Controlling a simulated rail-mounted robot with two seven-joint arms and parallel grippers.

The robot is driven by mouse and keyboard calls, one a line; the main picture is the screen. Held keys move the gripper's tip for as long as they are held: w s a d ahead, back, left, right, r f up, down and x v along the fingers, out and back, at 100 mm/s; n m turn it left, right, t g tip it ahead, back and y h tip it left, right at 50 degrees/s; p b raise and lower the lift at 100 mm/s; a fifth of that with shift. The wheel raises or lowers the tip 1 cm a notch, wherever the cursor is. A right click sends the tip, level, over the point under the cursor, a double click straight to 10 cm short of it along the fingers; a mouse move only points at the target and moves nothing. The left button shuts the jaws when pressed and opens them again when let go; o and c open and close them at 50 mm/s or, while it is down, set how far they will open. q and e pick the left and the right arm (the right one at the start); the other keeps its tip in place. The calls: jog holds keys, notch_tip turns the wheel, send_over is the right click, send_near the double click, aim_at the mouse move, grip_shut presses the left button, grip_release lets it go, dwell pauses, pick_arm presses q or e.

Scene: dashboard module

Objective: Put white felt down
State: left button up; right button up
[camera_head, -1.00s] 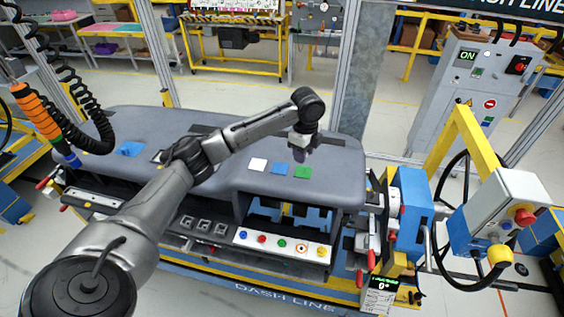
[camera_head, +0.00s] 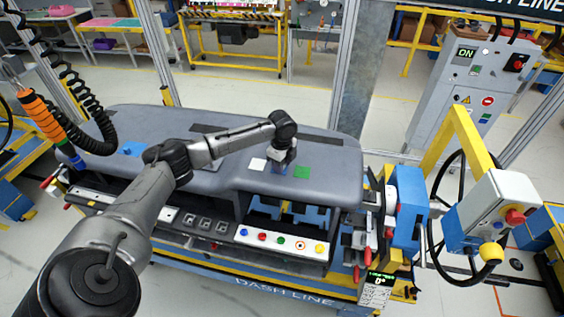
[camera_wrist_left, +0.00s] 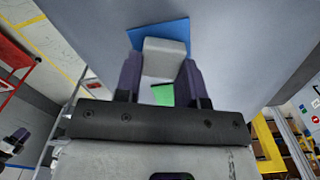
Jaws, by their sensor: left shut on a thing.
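My left gripper (camera_head: 285,160) is above the dashboard's front part, over a blue square (camera_head: 279,168). In the left wrist view its two dark purple fingers (camera_wrist_left: 160,80) are shut on a pale white block (camera_wrist_left: 164,58), which looks like the white felt. The blue square (camera_wrist_left: 160,32) shows behind the block, and I cannot tell whether they touch. A white square (camera_head: 258,164) lies flat to the left, and a green square (camera_head: 302,172) lies to the right. The green one shows between the fingers in the wrist view (camera_wrist_left: 163,95).
The grey dashboard (camera_head: 335,170) lies on the line fixture. A row of coloured buttons (camera_head: 282,241) runs along its front. Another blue patch (camera_head: 131,149) lies at the left. A blue clamp unit (camera_head: 408,205) and a white control box (camera_head: 505,210) stand at the right.

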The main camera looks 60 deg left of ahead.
pick_arm(q)
jog(key=shift+f, duration=0.2)
jog(key=o, duration=0.9)
notch_tip(320, 180, up, 12)
jog(key=shift+r+b, duration=0.2)
jog(key=shift+b, duration=0.9)
